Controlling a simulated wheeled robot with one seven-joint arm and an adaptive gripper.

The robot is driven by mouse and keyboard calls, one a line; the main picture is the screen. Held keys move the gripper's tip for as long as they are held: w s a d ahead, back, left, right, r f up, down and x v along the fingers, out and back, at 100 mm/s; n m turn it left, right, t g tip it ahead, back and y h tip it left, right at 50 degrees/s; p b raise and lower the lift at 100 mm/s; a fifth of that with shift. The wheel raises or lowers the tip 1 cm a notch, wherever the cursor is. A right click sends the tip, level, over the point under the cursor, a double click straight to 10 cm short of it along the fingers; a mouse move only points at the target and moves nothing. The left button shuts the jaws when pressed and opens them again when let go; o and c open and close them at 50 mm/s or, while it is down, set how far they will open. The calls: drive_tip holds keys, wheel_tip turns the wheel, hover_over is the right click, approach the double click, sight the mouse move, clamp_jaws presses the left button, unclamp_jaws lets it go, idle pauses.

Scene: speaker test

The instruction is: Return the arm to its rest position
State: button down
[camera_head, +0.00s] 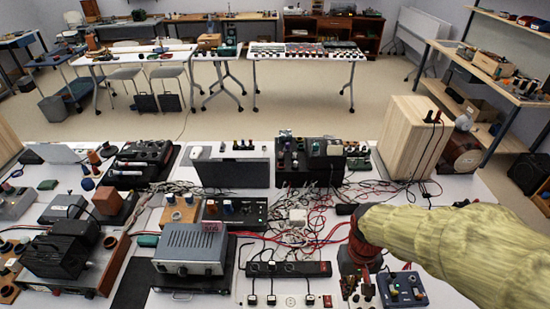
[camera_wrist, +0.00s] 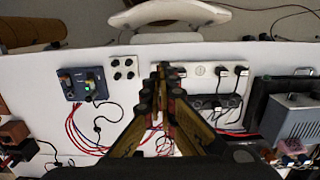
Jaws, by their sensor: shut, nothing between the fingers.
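My gripper (camera_wrist: 164,72) shows in the middle of the wrist view. Its two yellow-and-black fingers meet at the tips, with nothing between them. It points over the white table (camera_wrist: 60,60) and hides part of the cables and sockets below it. In the head view, my arm in a pale yellow sleeve reaches in from the right over the table's front right part. Its red and dark end is above the table near the power strip (camera_head: 288,269); the fingertips are hard to make out there.
A blue box with knobs (camera_head: 403,288) and loose red and black cables lie close to my arm's end. A grey-blue device (camera_head: 190,252) stands left of the power strip. A tall wooden box (camera_head: 412,135) stands at the table's back right. Open floor (camera_head: 330,120) lies beyond.

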drive_tip(key=s+r+t+b, duration=0.4)
drive_tip(key=r+t+b, duration=0.1)
drive_tip(key=r, duration=0.8)
drive_tip(key=shift+r+t+b, duration=0.35)
drive_tip(key=shift+t+b, duration=0.05)
drive_tip(key=shift+t, duration=0.2)
drive_tip(key=shift+a+f, duration=0.1)
